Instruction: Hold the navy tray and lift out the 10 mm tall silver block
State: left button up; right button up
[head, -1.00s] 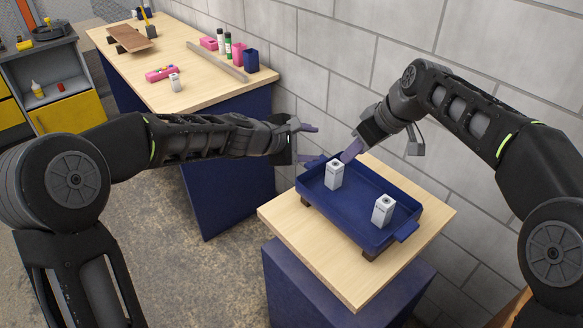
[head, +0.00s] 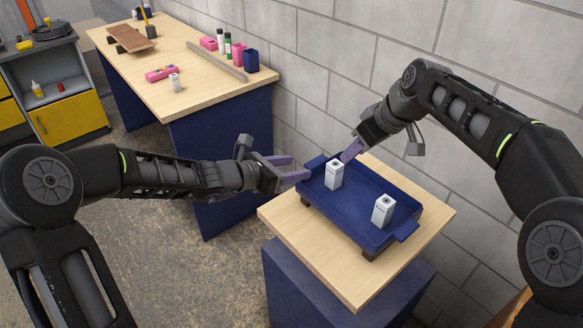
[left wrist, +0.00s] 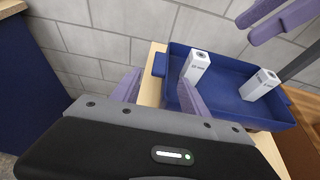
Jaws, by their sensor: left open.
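The navy tray (head: 372,200) stands on a small wooden-topped table. Two silver-white blocks stand upright in it: one at the left end (head: 334,175), one at the right (head: 383,211). Both also show in the left wrist view, the left-end block (left wrist: 196,68) and the other (left wrist: 260,85); their labels are too small to read surely. My left gripper (head: 300,167) is open at the tray's left end, its fingers to either side of the tray's handle (left wrist: 160,64). My right gripper (head: 346,157) is above the tray's back left, close to the left-end block; its fingers show apart in the left wrist view (left wrist: 272,18).
The small table top (head: 330,270) has bare wood in front of the tray. A grey block wall (head: 480,130) stands close behind. A longer workbench (head: 180,95) at the left back holds bottles, pink items and another small block.

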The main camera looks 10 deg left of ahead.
aim_at(309, 165)
pick_arm(q)
jog(key=x, duration=0.7)
jog(key=shift+w+d+f, duration=0.2)
jog(key=shift+w, duration=0.1)
jog(key=shift+c, duration=0.5)
grip_shut()
